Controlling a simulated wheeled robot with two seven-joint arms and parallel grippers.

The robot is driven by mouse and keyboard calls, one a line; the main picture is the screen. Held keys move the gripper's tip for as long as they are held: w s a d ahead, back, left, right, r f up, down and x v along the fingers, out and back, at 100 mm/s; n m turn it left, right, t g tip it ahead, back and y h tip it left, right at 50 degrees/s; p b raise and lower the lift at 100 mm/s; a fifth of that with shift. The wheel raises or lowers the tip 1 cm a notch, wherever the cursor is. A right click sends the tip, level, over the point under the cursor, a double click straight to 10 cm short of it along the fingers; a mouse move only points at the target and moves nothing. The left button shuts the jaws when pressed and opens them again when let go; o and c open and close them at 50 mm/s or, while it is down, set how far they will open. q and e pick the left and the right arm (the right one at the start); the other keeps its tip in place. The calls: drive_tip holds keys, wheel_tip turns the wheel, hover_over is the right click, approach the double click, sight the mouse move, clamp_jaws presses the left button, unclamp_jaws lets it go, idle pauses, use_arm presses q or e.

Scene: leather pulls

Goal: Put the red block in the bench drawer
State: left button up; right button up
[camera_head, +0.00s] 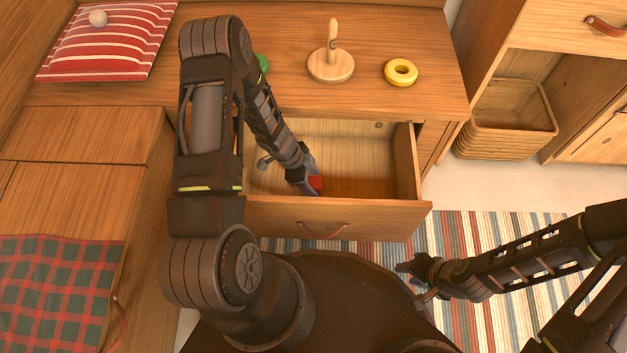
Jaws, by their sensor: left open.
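The bench drawer (360,214) is pulled open, with a leather pull on its front. The red block (315,183) is low inside the drawer, near its front wall, partly hidden by my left gripper. My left gripper (311,181) reaches down into the drawer, open, with its fingers at the block. I cannot tell whether the fingers touch the block. My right gripper (403,268) is outside the drawer, low at the right over the striped rug; its jaws are too small and dark to read.
On the bench top are a wooden peg stand (331,65), a yellow ring (400,72) and a green piece (263,64) partly behind my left arm. A striped red cushion (108,42) bears a pale ball (98,18). A basket (508,118) sits in the right shelf. The drawer's right half is clear.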

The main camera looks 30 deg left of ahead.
use_arm(q)
drive_tip(key=p+v, duration=0.4)
drive_tip(key=v, duration=0.7)
drive_tip(key=shift+p, duration=0.35)
idle(0.8)
